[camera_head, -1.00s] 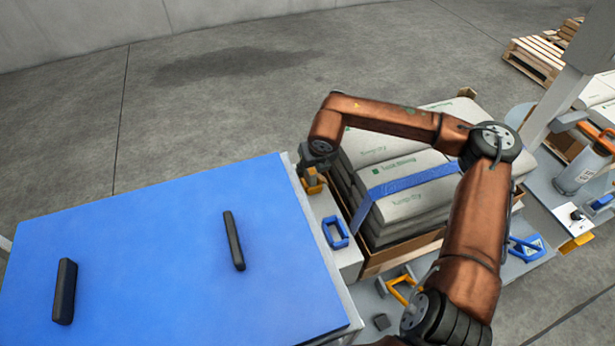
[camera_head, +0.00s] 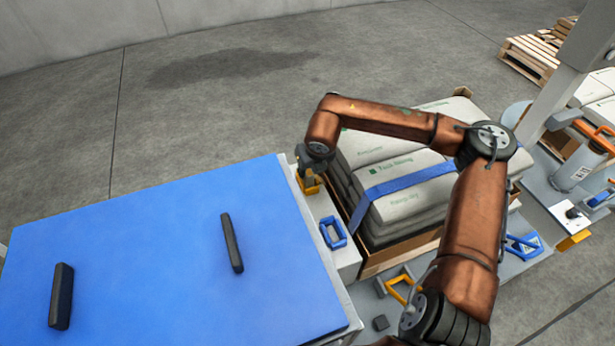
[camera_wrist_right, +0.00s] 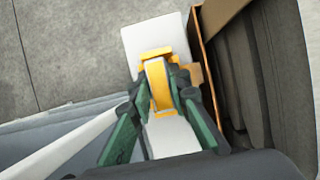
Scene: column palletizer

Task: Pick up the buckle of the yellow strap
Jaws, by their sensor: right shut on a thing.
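A yellow buckle (camera_head: 309,184) sits at the far end of the light ledge beside the blue-topped cabinet. It also shows in the right wrist view (camera_wrist_right: 158,85), upright between the fingers. My right gripper (camera_head: 312,168) reaches down over it from above. In the right wrist view its green-backed fingers (camera_wrist_right: 161,92) are closed on both sides of the yellow buckle. The buckle's lower part is over the pale ledge, and I cannot tell whether it touches it. The yellow strap itself is not clearly visible. My left gripper is not in view.
A blue buckle (camera_head: 333,232) stands on the ledge nearer me. Stacked sacks (camera_head: 405,205) with a blue strap (camera_head: 400,184) fill a wooden-sided pallet box right of the ledge. Another yellow frame (camera_head: 403,289) and a blue handle (camera_head: 524,246) lie near the box.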

